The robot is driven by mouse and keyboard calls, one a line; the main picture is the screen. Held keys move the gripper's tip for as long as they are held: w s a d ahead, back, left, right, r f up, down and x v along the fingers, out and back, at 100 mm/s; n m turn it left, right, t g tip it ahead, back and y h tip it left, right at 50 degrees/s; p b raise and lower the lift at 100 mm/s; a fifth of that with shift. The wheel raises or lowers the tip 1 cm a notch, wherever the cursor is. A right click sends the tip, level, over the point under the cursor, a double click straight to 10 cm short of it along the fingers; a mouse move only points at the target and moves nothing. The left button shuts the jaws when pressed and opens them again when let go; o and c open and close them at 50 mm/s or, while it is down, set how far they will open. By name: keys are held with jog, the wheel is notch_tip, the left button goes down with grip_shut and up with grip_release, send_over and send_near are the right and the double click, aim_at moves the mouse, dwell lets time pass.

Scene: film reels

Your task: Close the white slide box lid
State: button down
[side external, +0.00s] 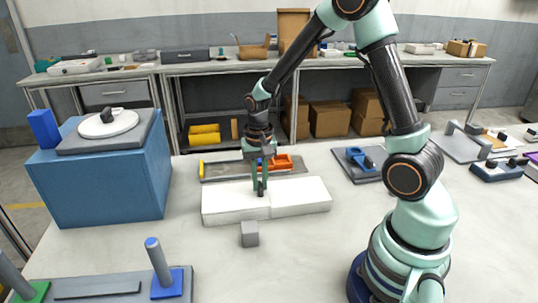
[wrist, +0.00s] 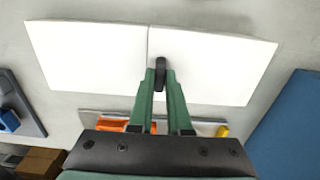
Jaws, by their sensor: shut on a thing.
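The white slide box (side external: 225,209) lies on the table as two flat white parts side by side. The wrist view shows them as a left panel (wrist: 88,55) and a right panel (wrist: 225,68), meeting at a thin seam. Which part is the lid is hard to tell. My gripper (side external: 262,188) points down at the part left of the seam in the side view. In the wrist view its green fingers (wrist: 160,76) are shut on a small dark handle (wrist: 160,64) close to the seam. The box's interior does not show.
A grey block (side external: 249,235) stands in front of the box. Behind it is a grey tray (side external: 225,171) with orange and yellow parts. A blue cabinet (side external: 100,185) stands at left, and a grey plate with a blue part (side external: 360,158) lies at right.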

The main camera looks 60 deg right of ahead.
jog(key=shift+w+a, duration=0.2)
jog(key=shift+w, duration=0.1)
jog(key=c, duration=0.9)
grip_release()
jog(key=shift+o, duration=0.2)
jog(key=shift+s, duration=0.1)
notch_tip(320, 180, up, 12)
jog(key=shift+r, duration=0.2)
